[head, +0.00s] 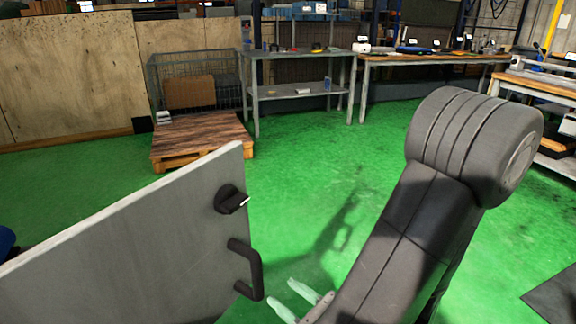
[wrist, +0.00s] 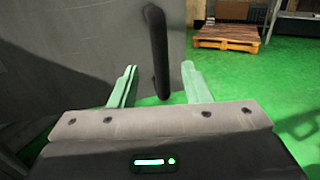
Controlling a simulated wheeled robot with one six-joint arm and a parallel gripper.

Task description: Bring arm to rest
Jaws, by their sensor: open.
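My gripper (head: 298,299) is low in the head view, below and to the right of a black bar handle (head: 249,270) on a grey door panel (head: 130,240). In the wrist view my gripper (wrist: 162,88) is open, with its two pale fingers apart. The black handle (wrist: 158,50) stands upright in the picture between the fingers, seemingly beyond them. I see no contact, though the exact gap is hard to tell. My dark arm rises at the right of the head view. A black latch knob (head: 231,200) sits on the panel above the handle.
A wooden pallet (head: 200,142) lies on the green floor beyond the panel, with a wire cage (head: 188,85) behind it. A grey metal table (head: 300,56) and a wooden workbench (head: 435,60) stand at the back. The green floor (head: 310,160) between is clear.

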